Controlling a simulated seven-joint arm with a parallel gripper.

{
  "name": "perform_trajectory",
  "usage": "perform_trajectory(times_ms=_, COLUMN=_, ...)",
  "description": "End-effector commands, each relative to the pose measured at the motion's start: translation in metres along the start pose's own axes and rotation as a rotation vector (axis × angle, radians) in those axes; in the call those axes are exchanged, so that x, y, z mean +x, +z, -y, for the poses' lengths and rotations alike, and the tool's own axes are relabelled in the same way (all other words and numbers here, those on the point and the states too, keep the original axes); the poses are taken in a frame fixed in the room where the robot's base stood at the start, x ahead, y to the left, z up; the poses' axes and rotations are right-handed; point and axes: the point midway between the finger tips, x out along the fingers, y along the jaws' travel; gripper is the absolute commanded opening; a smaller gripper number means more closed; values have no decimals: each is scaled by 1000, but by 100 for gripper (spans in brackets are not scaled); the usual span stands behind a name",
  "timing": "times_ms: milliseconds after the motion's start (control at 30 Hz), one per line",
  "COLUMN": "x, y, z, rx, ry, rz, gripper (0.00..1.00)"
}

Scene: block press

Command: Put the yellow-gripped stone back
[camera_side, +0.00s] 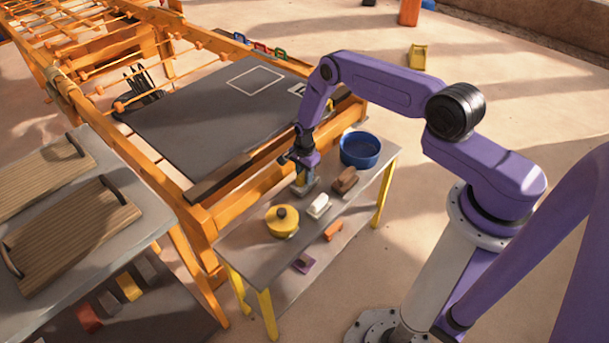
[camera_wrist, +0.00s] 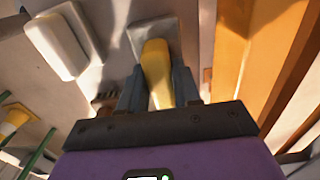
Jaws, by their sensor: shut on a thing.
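The yellow-gripped stone (camera_side: 301,190) is at the small grey side table, a pale grey slab under a yellow grip. My gripper (camera_side: 306,176) is above it, pointing down. In the wrist view my gripper (camera_wrist: 157,82) is shut on the yellow grip, one finger on each side. The stone's grey slab (camera_wrist: 153,32) shows beyond the fingertips in that view. The stone is at or just over the table top; I cannot tell whether it touches. My fingers hide part of the grip.
On the side table (camera_side: 245,248) stand a blue bowl (camera_side: 360,149), a brown block (camera_side: 344,180), a white-topped block (camera_side: 318,206) and a yellow lidded pot (camera_side: 282,221). The orange press frame (camera_side: 232,205) with its dark bed (camera_side: 200,122) runs close behind.

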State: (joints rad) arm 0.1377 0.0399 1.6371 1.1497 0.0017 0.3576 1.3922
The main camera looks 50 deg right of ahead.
Motion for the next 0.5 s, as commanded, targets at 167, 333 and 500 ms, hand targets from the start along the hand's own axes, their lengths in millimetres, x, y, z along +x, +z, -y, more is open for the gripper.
perform_trajectory(times_ms=167, x=5, y=0, z=1, rx=0, ry=-2, rz=-1, gripper=0)
perform_trajectory(times_ms=333, x=5, y=0, z=1, rx=0, ry=-2, rz=-1, gripper=0)
perform_trajectory(times_ms=500, x=8, y=0, z=0, rx=0, ry=-1, rz=0, gripper=39)
